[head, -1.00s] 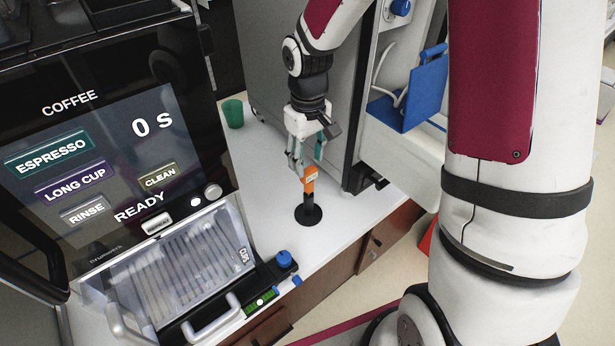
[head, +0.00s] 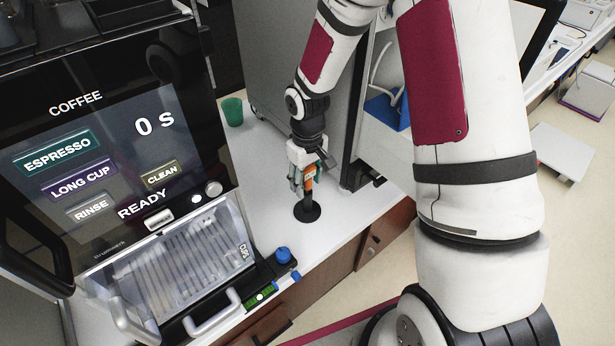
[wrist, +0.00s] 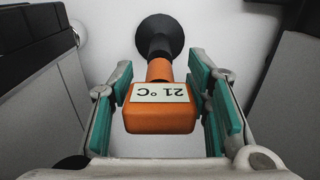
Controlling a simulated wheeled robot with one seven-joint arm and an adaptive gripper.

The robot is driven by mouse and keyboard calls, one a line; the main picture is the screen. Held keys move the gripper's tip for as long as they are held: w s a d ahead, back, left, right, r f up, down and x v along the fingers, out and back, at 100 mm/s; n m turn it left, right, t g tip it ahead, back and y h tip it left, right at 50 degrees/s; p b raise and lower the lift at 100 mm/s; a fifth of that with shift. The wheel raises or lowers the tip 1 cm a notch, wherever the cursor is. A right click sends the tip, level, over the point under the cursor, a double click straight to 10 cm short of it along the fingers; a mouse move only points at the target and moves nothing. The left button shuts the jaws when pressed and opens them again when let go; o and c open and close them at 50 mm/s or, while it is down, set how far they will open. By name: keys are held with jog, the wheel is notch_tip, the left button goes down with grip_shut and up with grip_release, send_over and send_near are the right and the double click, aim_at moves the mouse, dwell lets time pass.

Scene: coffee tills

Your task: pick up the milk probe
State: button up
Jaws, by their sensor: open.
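The milk probe (head: 308,178) has an orange head and a dark lower part, and stands upright in a round black base (head: 307,211) on the white counter. In the wrist view the orange head of the probe (wrist: 160,110) carries a label reading 21 °C. My gripper (head: 302,182) is open around the orange head. In the wrist view its green-padded fingers (wrist: 167,100) are on either side of the head, with a visible gap on both sides. The head view partly hides the orange head behind the fingers.
A coffee machine (head: 105,130) with a lit screen fills the left. A green cup (head: 232,111) stands behind on the counter (head: 262,180). A grey appliance (head: 275,70) rises close behind my gripper. A blue bin (head: 387,112) is to the right. The counter left of the probe is clear.

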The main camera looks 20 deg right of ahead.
jog(key=shift+c, duration=0.5)
jog(key=c, duration=0.8)
jog(key=shift+r, duration=0.1)
